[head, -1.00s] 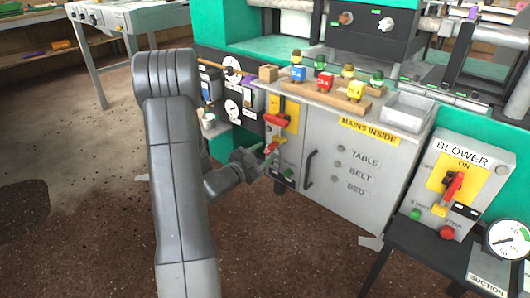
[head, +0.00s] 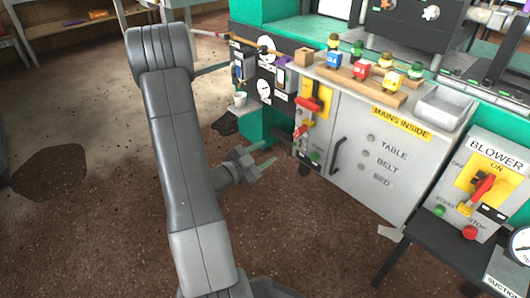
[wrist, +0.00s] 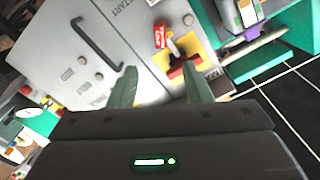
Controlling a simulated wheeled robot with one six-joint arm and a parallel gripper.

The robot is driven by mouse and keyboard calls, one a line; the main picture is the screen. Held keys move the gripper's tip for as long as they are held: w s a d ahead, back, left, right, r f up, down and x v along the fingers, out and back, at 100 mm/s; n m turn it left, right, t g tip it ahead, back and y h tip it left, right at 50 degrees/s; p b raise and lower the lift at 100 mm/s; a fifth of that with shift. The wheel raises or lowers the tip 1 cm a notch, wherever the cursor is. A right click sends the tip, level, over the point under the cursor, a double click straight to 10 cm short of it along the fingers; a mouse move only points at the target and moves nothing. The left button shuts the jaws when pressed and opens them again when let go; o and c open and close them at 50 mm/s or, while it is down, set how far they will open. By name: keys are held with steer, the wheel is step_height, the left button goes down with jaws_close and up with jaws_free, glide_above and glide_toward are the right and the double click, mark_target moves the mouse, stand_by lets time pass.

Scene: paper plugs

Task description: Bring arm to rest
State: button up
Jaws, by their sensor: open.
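My gripper (head: 266,167) is at the end of my grey arm, in front of the grey mains cabinet (head: 352,163) and apart from it. Its two greenish fingers are spread with nothing between them. In the wrist view the fingers (wrist: 160,90) point towards the cabinet front, with a red and yellow switch (wrist: 183,60) beyond them. In the head view the cabinet carries a red handle on a yellow plate (head: 313,98) and a smaller red lever or tag (head: 302,129) below it.
Several coloured plugs stand on a wooden strip (head: 365,84) on the cabinet top, beside a grey tray (head: 444,108). A blower box (head: 478,185) stands at right. A white cup (head: 240,99) sits on a small shelf.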

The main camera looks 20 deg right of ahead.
mark_target(296, 134)
steer(key=shift+d, duration=0.1)
steer(key=b+x, duration=0.3)
steer(key=x, duration=1)
steer(key=shift+w+d, duration=0.2)
steer(key=shift+d, duration=0.1)
steer(key=shift+s+a, duration=0.1)
steer(key=shift+a, duration=0.15)
